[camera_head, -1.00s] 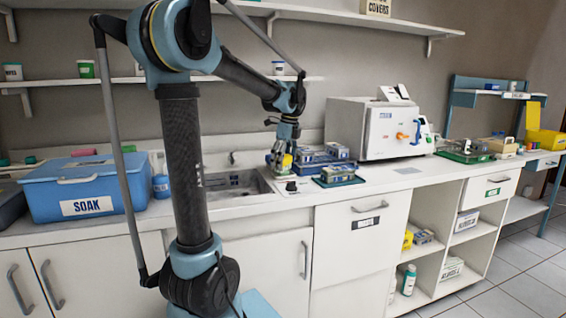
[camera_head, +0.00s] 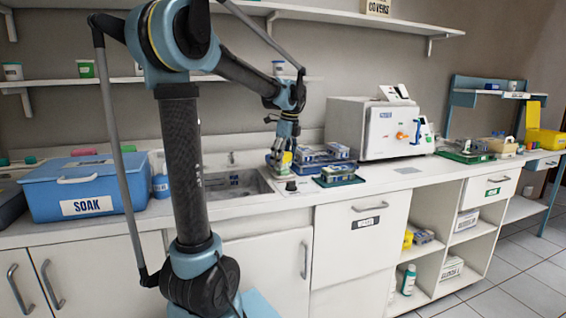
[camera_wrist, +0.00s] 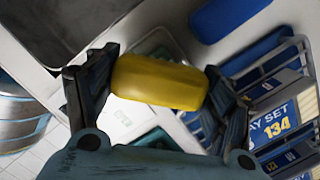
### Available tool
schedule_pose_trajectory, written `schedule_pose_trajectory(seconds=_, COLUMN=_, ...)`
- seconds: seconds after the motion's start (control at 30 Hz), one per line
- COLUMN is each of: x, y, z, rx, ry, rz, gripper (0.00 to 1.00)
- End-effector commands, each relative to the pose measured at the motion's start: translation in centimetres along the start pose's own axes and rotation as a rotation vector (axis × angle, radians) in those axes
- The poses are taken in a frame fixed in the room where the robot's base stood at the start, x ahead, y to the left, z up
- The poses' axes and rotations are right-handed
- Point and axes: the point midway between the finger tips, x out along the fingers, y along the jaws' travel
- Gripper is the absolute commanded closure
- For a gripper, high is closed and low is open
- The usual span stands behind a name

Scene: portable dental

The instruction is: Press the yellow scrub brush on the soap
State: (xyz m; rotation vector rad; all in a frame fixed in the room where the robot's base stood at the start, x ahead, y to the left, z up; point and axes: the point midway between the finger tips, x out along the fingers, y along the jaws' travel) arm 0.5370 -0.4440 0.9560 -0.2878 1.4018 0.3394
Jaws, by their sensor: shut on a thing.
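My gripper (camera_head: 280,163) is low over the counter, at the right end of the sink. In the wrist view its two fingers (camera_wrist: 160,90) are shut on the yellow scrub brush (camera_wrist: 158,82), which lies crosswise between them. The brush also shows as a small yellow patch in the head view (camera_head: 287,157). A pale slab with faint print (camera_wrist: 130,116) lies beneath the brush, with green edges near it; it may be the soap. The brush hides part of it, and I cannot tell whether they touch.
The sink (camera_head: 235,184) is left of my gripper. Blue racks (camera_head: 322,155) and a green tray with a pack (camera_head: 339,176) stand close on the right, with a white machine (camera_head: 375,128) beyond. A blue SOAK tub (camera_head: 85,190) is far left.

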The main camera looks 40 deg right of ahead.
Motion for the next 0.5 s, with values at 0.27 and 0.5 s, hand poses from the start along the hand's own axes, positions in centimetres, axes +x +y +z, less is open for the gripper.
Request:
schedule_pose_trajectory(seconds=0.27, x=-1.9, y=0.0, z=0.3, rx=0.000, ry=0.000, rz=0.000, gripper=0.44)
schedule_pose_trajectory(seconds=0.5, x=-3.4, y=0.0, z=0.5, rx=0.000, ry=0.000, rz=0.000, gripper=0.44)
